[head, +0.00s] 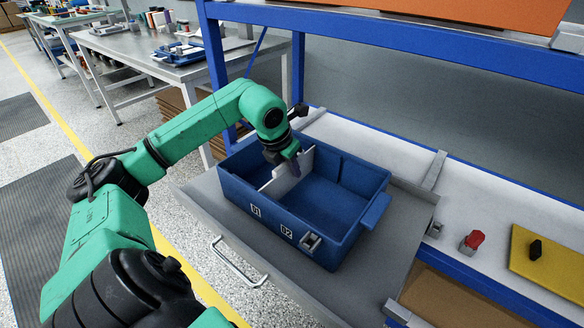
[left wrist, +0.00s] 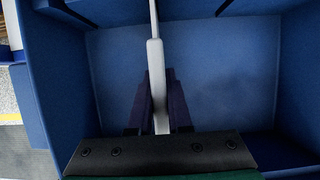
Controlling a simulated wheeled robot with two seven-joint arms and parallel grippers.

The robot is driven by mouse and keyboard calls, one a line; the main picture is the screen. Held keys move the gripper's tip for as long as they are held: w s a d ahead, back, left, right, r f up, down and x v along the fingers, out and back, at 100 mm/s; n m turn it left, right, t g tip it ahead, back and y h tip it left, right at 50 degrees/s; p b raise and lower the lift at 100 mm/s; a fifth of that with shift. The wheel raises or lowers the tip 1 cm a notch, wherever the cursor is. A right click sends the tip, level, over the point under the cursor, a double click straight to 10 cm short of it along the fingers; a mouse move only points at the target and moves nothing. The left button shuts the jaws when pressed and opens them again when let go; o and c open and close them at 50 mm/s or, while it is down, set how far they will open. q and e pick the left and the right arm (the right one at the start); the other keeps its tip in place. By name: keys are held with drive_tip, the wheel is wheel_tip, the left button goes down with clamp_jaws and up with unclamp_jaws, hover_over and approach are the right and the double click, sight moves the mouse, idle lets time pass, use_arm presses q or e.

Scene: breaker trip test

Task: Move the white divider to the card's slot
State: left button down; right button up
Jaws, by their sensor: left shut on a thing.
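The blue bin (head: 353,236) sits on a grey pull-out shelf, with slot labels S1 (head: 255,210) and S2 (head: 286,233) on its front wall. The white divider (head: 282,182) stands upright across the bin, left of its middle and roughly in line with S1. My left gripper (head: 294,163) reaches into the bin from above and is shut on the divider's top edge. In the left wrist view, the fingers (left wrist: 160,105) flank the divider (left wrist: 155,65). Whether its lower edge sits in a groove is hidden. I cannot make out a card. My right gripper is out of view.
A metal clip (head: 311,242) is on the bin's front wall. The grey shelf (head: 390,262) has a front handle (head: 238,262). To the right are a red-topped object (head: 473,240) and a yellow plate (head: 560,262) with a black knob. The bin's right part is empty.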

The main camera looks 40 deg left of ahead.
use_arm(q)
drive_tip(key=shift+f, duration=0.25)
drive_tip(key=c, duration=0.8)
unclamp_jaws()
drive_tip(key=shift+o, duration=0.2)
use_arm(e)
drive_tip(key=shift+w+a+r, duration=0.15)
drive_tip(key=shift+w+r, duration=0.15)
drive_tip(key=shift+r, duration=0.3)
use_arm(q)
drive_tip(key=shift+r, duration=0.15)
